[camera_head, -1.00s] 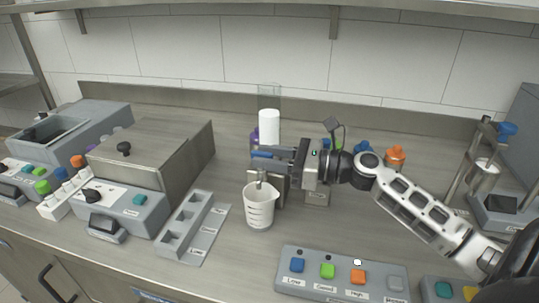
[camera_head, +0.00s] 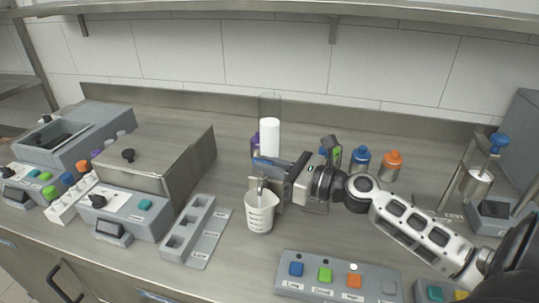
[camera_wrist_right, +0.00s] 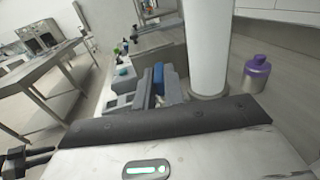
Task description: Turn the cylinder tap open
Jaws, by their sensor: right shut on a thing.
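The clear cylinder (camera_head: 270,103) stands at the back middle of the counter, with white contents in its lower part (camera_head: 269,135). Its blue tap handle (camera_head: 266,161) is low at the front, and it also shows in the right wrist view (camera_wrist_right: 158,78). My right gripper (camera_head: 268,168) reaches in from the right and is shut on the blue tap handle, its fingers partly hiding the tap. A white measuring cup (camera_head: 259,213) stands upright below the tap spout. Whether anything flows into it I cannot tell. My left gripper is not in view.
A button panel (camera_head: 338,270) lies at the front. A grey slotted holder (camera_head: 205,232) is left of the cup. A purple bottle (camera_wrist_right: 256,72) stands close by the cylinder. Blue (camera_head: 360,160) and orange (camera_head: 391,165) bottles stand behind my right arm.

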